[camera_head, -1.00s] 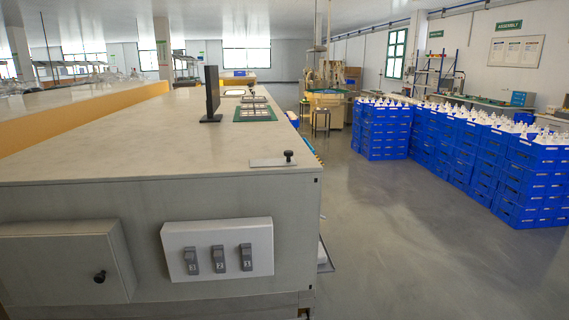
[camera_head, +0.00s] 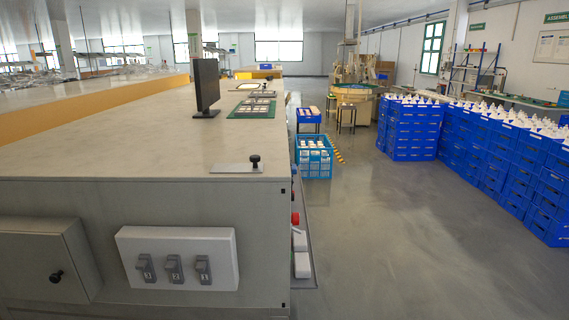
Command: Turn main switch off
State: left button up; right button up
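A white switch panel (camera_head: 220,257) is fixed to the end face of the long grey bench (camera_head: 265,225). It carries three grey toggle switches: one marked 3 (camera_head: 146,270) at left, one marked 2 (camera_head: 174,268) in the middle and one marked 1 (camera_head: 203,269) at right. A small black-knobbed lever (camera_head: 255,162) stands upright on a metal plate (camera_head: 225,168) at the bench top's near right corner. I cannot tell which of these is the main switch. Neither gripper is in view.
A grey cabinet box with a black knob (camera_head: 56,276) sits left of the panel. A monitor (camera_head: 206,86) stands on the bench. Blue crate stacks (camera_head: 410,130) fill the right side. A blue crate of boxes (camera_head: 313,158) stands beside the bench. The floor (camera_head: 400,250) between is clear.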

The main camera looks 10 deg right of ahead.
aim_at(295, 218)
jog(key=i+l+u, duration=0.1)
jog(key=l, duration=0.5)
jog(key=i+l+u, duration=0.1)
jog(key=l, duration=1.05)
jog(key=i+l+u, duration=0.9)
jog(key=l, duration=0.25)
jog(key=l+u, duration=0.25)
jog(key=l, duration=0.2)
jog(key=i+l+u, duration=0.15)
jog(key=l+u, duration=0.15)
jog(key=l, duration=0.25)
jog(key=i+l+u, duration=0.1)
jog(key=l+u, duration=0.2)
jog(key=l, duration=0.25)
jog(key=l+u, duration=0.3)
jog(key=l, duration=0.25)
